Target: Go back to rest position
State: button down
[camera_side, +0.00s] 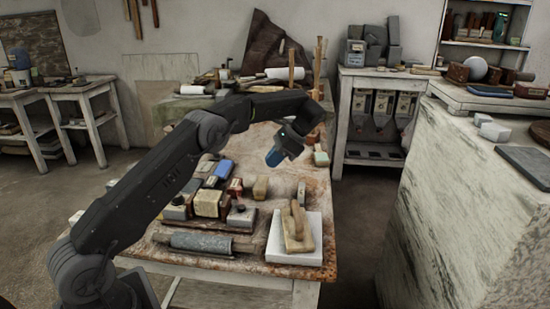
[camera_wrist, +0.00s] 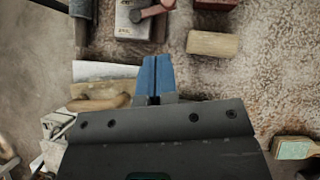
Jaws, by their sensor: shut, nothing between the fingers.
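My gripper (camera_side: 273,158) hangs above the worktable (camera_side: 345,178) in the side view, clear of its surface, with its blue fingers pointing down. In the wrist view the blue fingers (camera_wrist: 154,78) are side by side and shut, with nothing between them. My arm reaches in from the left over the table. No plaster spheres can be made out on the worktable.
Several blocks and tools crowd the table's middle, including a wooden block (camera_side: 260,188) that also shows in the wrist view (camera_wrist: 212,43). A white slab (camera_side: 279,254) bears a wooden float (camera_side: 298,230). A grey roller (camera_side: 205,242) lies in front. A large stone block (camera_side: 450,200) stands right.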

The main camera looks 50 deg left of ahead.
jog(key=shift+w+d+r, duration=0.2)
jog(key=shift+w+r, duration=0.05)
jog(key=shift+r, duration=0.1)
jog(key=shift+r, duration=0.1)
